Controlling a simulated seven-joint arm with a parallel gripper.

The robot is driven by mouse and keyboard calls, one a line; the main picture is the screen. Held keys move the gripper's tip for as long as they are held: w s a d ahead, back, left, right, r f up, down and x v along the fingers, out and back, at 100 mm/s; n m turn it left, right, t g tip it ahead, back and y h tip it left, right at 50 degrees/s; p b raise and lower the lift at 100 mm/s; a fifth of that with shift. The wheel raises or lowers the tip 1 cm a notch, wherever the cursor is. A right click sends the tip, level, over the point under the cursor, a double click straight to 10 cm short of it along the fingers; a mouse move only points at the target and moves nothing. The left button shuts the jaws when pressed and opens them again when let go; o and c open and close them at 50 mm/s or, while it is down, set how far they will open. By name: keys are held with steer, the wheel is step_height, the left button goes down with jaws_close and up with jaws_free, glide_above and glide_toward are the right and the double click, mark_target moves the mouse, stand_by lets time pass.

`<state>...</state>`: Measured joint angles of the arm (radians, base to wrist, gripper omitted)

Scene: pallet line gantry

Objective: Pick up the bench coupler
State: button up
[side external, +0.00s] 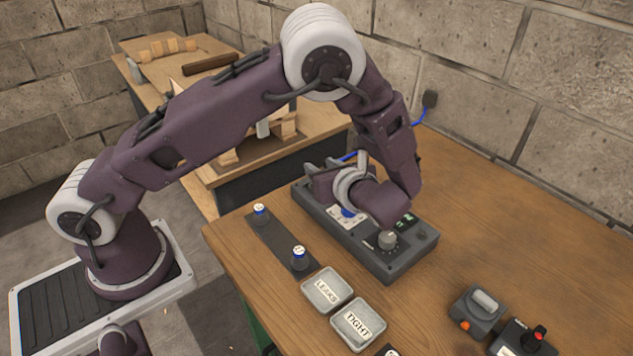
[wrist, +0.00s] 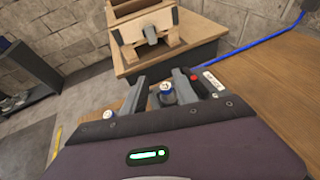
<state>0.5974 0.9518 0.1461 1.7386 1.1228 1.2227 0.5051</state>
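The fingers stand apart and look open. Whether either one touches the fitting I cannot tell. In the side view my gripper (side external: 334,170) is over the far end of the grey test box (side external: 383,267), and my wrist hides much of it. A blue-and-white part (side external: 347,212) shows on the box beneath my wrist; the rest is hidden.
Two similar blue fittings (side external: 260,212) (side external: 299,255) stand on a dark strip beside the box. Trays marked LEAKS (side external: 327,289) and TIGHT (side external: 358,323) lie nearer the camera. Two control boxes (side external: 478,310) (side external: 522,340) sit at lower right. The right of the table is clear.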

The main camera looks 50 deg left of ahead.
step_height(320, 180, down, 5)
steer(key=shift+r, duration=0.15)
steer(key=x, duration=0.7)
steer(key=shift+w+a+r, duration=0.2)
steer(key=shift+r, duration=0.15)
jaws_close()
